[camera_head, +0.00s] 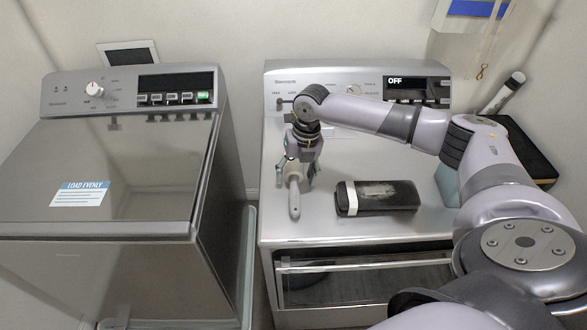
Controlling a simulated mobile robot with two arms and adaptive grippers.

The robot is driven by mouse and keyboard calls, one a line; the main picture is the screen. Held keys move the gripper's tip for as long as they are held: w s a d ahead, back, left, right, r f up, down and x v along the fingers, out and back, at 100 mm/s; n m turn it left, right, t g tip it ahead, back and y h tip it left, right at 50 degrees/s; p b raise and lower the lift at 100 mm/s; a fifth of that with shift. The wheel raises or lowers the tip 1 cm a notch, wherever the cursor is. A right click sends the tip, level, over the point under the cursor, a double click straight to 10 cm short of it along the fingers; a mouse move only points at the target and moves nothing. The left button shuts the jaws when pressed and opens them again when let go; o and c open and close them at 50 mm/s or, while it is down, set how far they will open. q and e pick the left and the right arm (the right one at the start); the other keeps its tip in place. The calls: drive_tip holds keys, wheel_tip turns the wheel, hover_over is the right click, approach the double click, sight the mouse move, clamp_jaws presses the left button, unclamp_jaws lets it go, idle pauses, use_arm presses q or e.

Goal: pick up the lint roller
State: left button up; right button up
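What looks like the lint roller (294,203) is on the left part of the right-hand machine's top, its grey handle pointing toward the front edge. Its far end, paler, is partly hidden by my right gripper (297,178). My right gripper points down right at this far end, with its fingers close around or beside it. Whether the fingers are closed on it is too small to tell. My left gripper is not in view.
A dark oblong object with a white band (378,196) lies right of the roller on the machine top (340,228). A washer (130,150) with a closed lid stands left, across a narrow gap. A pale stick with a dark end (503,93) is by a black surface (532,155) at right.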

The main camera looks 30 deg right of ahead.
sight(296, 176)
drive_tip(key=c, duration=1.1)
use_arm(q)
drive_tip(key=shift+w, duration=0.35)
use_arm(e)
drive_tip(key=shift+r, duration=0.5)
use_arm(q)
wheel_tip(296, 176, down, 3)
drive_tip(key=b, duration=0.3)
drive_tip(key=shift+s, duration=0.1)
use_arm(e)
wheel_tip(296, 176, up, 19)
drive_tip(key=shift+r, duration=0.1)
